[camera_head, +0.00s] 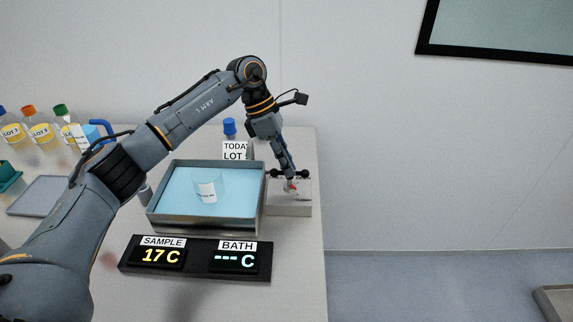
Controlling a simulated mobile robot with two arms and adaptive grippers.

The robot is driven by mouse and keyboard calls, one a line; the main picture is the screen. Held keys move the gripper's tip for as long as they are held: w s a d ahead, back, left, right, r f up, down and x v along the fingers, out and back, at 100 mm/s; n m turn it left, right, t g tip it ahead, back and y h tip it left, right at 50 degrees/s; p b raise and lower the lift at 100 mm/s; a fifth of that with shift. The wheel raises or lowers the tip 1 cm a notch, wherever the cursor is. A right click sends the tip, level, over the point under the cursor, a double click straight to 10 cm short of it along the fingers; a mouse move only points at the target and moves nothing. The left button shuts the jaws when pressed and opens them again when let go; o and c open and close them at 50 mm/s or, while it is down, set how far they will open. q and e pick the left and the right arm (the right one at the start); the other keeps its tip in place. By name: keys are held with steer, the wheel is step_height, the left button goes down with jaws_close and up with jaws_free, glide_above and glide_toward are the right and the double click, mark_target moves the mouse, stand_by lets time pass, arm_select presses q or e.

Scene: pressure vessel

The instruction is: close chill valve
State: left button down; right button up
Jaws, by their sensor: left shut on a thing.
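The chill valve (293,187) is a small fitting with a bit of red, on a pale block (290,209) at the right end of the bench. My left gripper (289,180) reaches down to it from above and is shut on it. The fingers hide most of the valve, so I cannot tell which way its handle points. My right gripper is not in view.
Left of the block is a metal bath (157,214) of blue liquid with a labelled beaker (208,188). A display (195,258) in front reads SAMPLE 17 C and BATH with dashes. Lot bottles (40,131) and a grey tray (38,196) stand left.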

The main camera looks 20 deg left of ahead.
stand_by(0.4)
arm_select(q)
steer(key=c, duration=1.4)
jaws_free()
steer(key=shift+o, duration=0.2)
steer(key=v, duration=1.2)
steer(key=shift+r, duration=0.15)
